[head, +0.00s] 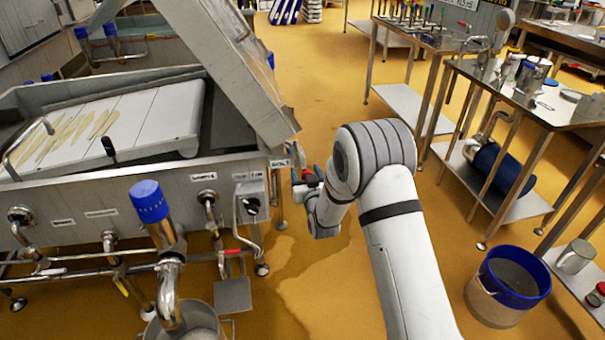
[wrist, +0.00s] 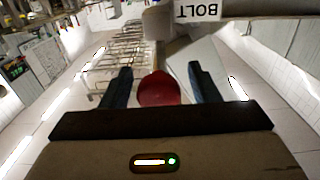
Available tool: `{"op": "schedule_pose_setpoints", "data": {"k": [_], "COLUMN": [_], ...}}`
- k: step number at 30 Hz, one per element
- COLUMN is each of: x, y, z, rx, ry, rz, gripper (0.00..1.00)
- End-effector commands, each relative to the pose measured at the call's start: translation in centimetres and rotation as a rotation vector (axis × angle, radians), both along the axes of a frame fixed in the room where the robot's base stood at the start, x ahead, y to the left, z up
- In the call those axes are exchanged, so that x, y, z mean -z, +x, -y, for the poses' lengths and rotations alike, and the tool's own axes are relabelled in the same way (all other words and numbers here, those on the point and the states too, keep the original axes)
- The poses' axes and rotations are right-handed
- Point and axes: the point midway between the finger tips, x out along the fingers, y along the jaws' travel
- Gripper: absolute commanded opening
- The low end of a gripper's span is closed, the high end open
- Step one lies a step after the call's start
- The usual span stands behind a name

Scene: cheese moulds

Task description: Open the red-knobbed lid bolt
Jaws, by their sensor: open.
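The red knob (wrist: 159,90) of the bolt shows in the wrist view, between the two dark blue fingers of my open gripper (wrist: 159,68). A gap shows on each side of the knob. A white label (wrist: 198,11) reading BOLT, upside down, is just beyond it. In the head view my gripper (head: 308,178) is at the right end of the steel vat, below the corner of its raised lid (head: 226,62). A small patch of red shows there, but the bolt itself is too small and partly hidden to make out.
The steel vat (head: 128,178) has pipes, valves and a blue-capped fitting (head: 149,200) along its front. A blue-rimmed bucket (head: 513,275) stands on the floor at right. Steel tables (head: 540,98) line the right side.

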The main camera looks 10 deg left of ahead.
Motion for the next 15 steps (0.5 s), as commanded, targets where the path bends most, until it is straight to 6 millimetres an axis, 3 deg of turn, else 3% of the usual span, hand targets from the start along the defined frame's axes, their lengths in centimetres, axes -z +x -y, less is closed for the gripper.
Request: {"op": "schedule_pose_setpoints", "data": {"k": [5, 15], "x": [0.0, 0.1], "y": [-1.0, -6.0], "z": [0.5, 2.7], "rx": [0.000, 0.000], "ry": [0.000, 0.000], "rz": [-0.001, -0.001], "gripper": [0.55, 0.55]}}
